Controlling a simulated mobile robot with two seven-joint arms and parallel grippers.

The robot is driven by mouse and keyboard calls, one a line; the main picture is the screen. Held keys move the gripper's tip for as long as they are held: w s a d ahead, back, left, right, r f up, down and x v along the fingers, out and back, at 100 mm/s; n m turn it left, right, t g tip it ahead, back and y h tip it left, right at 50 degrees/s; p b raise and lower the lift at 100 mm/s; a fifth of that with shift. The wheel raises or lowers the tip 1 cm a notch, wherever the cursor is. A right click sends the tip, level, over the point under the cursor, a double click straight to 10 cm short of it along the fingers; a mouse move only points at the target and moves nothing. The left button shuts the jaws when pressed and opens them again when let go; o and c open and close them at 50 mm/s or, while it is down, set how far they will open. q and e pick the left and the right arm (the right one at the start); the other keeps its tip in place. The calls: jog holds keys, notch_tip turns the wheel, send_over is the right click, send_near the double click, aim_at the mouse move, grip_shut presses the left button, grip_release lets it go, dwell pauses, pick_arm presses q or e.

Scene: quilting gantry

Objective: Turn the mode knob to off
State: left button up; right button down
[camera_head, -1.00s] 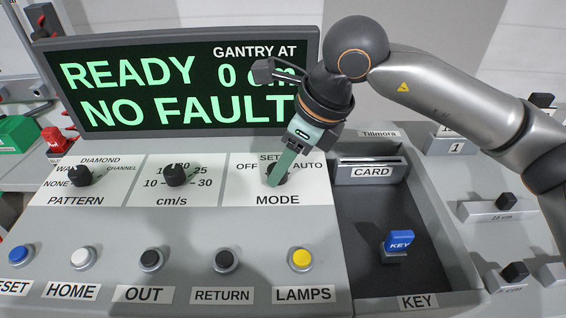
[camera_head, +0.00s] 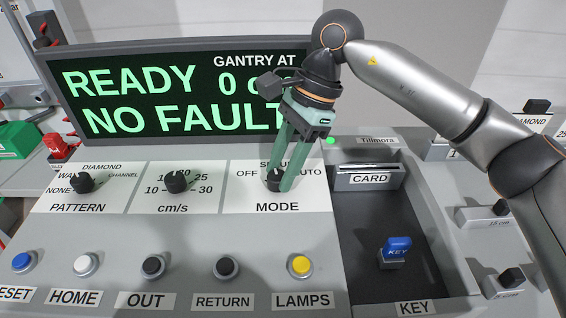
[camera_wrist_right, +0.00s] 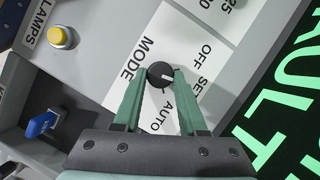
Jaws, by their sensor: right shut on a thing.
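The mode knob (camera_head: 271,181) is a round black knob on the white MODE label plate (camera_head: 311,201), marked OFF, SETUP and AUTO. My right gripper (camera_head: 280,189) reaches down from above with its green fingers on both sides of the knob. In the right wrist view, the knob (camera_wrist_right: 159,74) sits between the two fingertips (camera_wrist_right: 160,73), and the gripper is shut on it. The knob's white pointer mark there points roughly toward SETUP. In the head view the fingers partly cover the SETUP and AUTO lettering. My left gripper is not in view.
A display (camera_head: 180,95) reading READY, NO FAULT stands behind the knobs. The pattern knob (camera_head: 83,183) and the speed knob (camera_head: 176,181) are to the left. Push buttons, including a yellow one (camera_head: 300,265), line the front. A blue key (camera_head: 397,246) is in the recess at right.

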jog(key=n+g+p, duration=0.1)
jog(key=n, duration=0.2)
jog(key=shift+w+a+r+h, duration=0.1)
jog(key=shift+a+h, duration=0.05)
jog(key=shift+h, duration=0.25)
jog(key=shift+n, duration=0.9)
jog(key=shift+w+n+g+h+p, duration=0.1)
jog(key=shift+n+g+h+p, duration=0.25)
jog(key=shift+n, duration=0.55)
jog(key=shift+c, duration=2.3)
grip_release()
